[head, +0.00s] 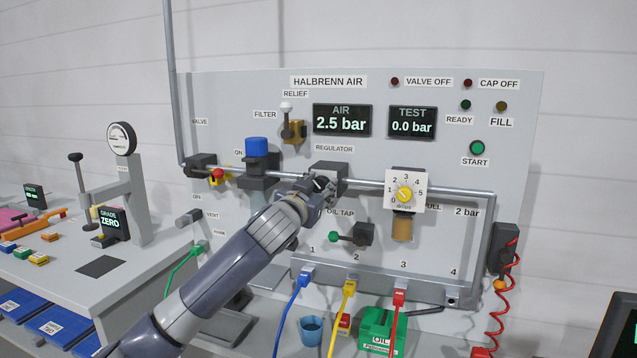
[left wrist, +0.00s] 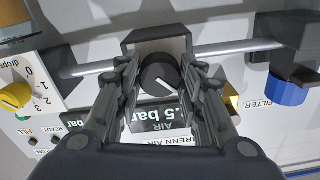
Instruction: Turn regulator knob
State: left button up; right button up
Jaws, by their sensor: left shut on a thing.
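The regulator (head: 338,171) is a grey block on the pipe of the upright panel, below its REGULATOR label. My left gripper (head: 320,187) reaches it from the lower left and hides the knob in the head view. In the left wrist view the round dark regulator knob (left wrist: 160,76) with a white pointer line sits between the two fingers, which are shut on it. The AIR display (head: 342,120) reads 2.5 bar. The TEST display (head: 412,122) reads 0.0 bar. My right gripper is not in view.
The white drops dial with a yellow knob (head: 404,194) is right of the regulator. A blue-topped filter (head: 257,153) and a red-knobbed valve (head: 217,176) are to its left. The oil tap (head: 363,234) is below. Blue, yellow and red hoses hang underneath.

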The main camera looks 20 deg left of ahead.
pick_arm(q)
jog(key=m+p, duration=0.3)
jog(key=shift+r+m, duration=0.15)
jog(key=shift+m, duration=0.15)
jog(key=m+p, duration=0.3)
jog(key=shift+m, duration=0.3)
jog(key=m+p, duration=0.3)
jog(key=shift+m, duration=0.4)
jog(key=m+p, duration=0.2)
jog(key=m, duration=0.1)
jog(key=shift+m+p, duration=0.3)
jog(key=shift+p, duration=0.05)
jog(key=m+p, duration=0.2)
jog(key=m, duration=0.1)
jog(key=shift+m+p, duration=0.3)
jog(key=m+p, duration=0.2)
jog(key=m, duration=0.1)
jog(key=shift+m+p, duration=0.3)
jog(key=shift+p, duration=0.05)
jog(key=m+p, duration=0.3)
jog(key=m, duration=0.1)
jog(key=shift+f+m+p, duration=0.25)
jog(key=shift+m+p, duration=0.6)
jog(key=shift+m, duration=0.85)
jog(key=shift+f, duration=0.1)
